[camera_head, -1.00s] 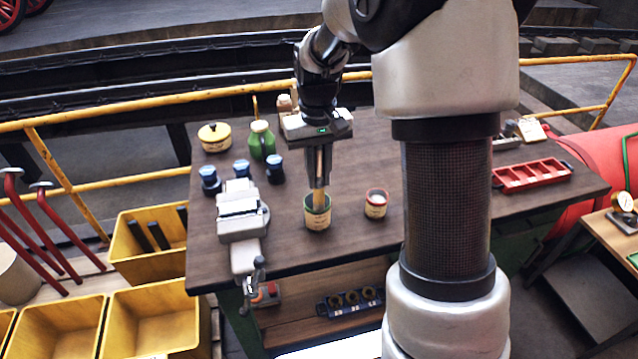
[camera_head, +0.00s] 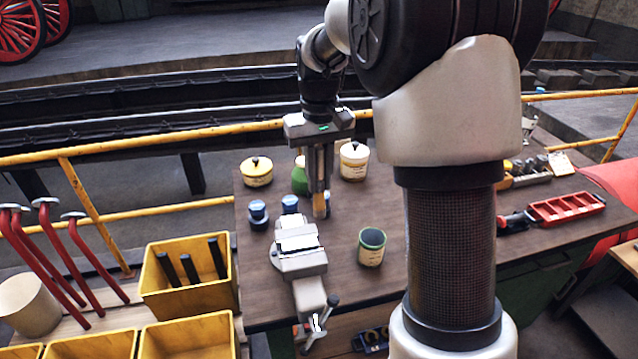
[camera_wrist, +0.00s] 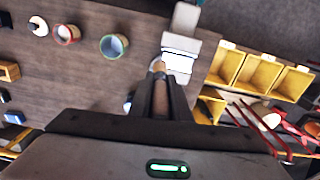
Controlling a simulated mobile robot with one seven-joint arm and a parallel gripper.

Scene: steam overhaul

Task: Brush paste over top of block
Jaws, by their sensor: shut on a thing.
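My gripper (camera_head: 320,190) is shut on the brush (camera_head: 320,206), which points down with its tip above the bench, behind and right of the vise. In the wrist view the brush (camera_wrist: 159,90) runs forward between the fingers and its tip overlaps the near edge of the vise area. A pale block (camera_head: 297,239) appears clamped in the grey vise (camera_head: 303,265); it shows bright in the wrist view (camera_wrist: 178,63). The green-rimmed pot (camera_head: 371,250) stands right of the vise, apart from the brush. I cannot tell whether paste is on the bristles or block.
Blue-capped jars (camera_head: 258,215) stand beside the vise. A yellow-lidded pot (camera_head: 257,172), a cream pot (camera_head: 354,161) and a green bottle (camera_head: 299,180) are behind. A red-rimmed pot (camera_wrist: 67,35) shows in the wrist view. A red tray (camera_head: 566,207) lies right. Yellow bins (camera_head: 188,297) stand left.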

